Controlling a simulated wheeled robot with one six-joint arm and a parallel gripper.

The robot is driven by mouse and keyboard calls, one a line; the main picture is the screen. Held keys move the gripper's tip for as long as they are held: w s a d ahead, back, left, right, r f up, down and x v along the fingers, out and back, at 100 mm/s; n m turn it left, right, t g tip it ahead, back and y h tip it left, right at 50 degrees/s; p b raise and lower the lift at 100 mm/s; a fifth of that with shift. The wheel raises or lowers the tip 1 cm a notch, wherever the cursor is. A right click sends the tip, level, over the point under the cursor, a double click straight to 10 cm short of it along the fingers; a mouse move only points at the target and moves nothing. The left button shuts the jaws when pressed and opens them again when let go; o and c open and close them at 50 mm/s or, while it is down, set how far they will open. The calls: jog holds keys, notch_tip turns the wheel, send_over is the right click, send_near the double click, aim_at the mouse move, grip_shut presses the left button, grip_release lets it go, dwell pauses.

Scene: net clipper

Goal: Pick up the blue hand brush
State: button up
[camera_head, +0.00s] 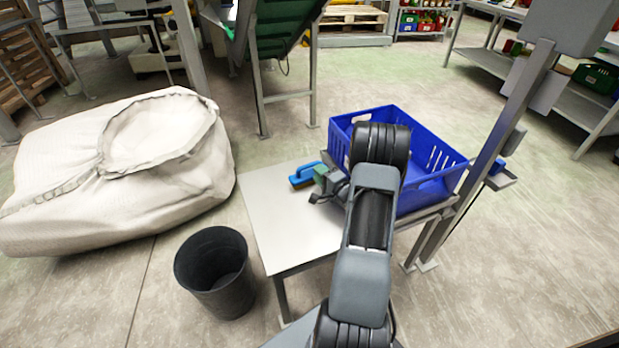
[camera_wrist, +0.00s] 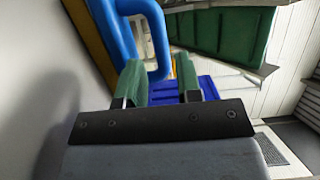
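The blue hand brush (camera_head: 304,174) lies on the light table (camera_head: 278,220), near its far edge and left of the blue crate. In the wrist view its blue looped handle (camera_wrist: 157,40) shows ahead of my gripper, with a brown-yellow edge of the brush at its left. My gripper (camera_head: 317,186) is just right of the brush, low over the table. In the wrist view my gripper (camera_wrist: 159,74) has its two green fingers apart, and the handle's near end reaches the gap between them. I cannot tell whether a finger touches the handle.
A blue crate (camera_head: 437,160) stands on the right of the table, close to my arm. A black bin (camera_head: 213,270) stands on the floor at the table's left, and a large white sack (camera_head: 120,170) lies beyond it. A metal post (camera_head: 490,155) rises at the right.

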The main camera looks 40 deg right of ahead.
aim_at(310, 164)
jog(key=shift+w+a+b, duration=0.15)
jog(key=shift+w+b, duration=0.55)
jog(key=shift+w, duration=2.1)
jog(key=shift+c, duration=0.4)
grip_shut()
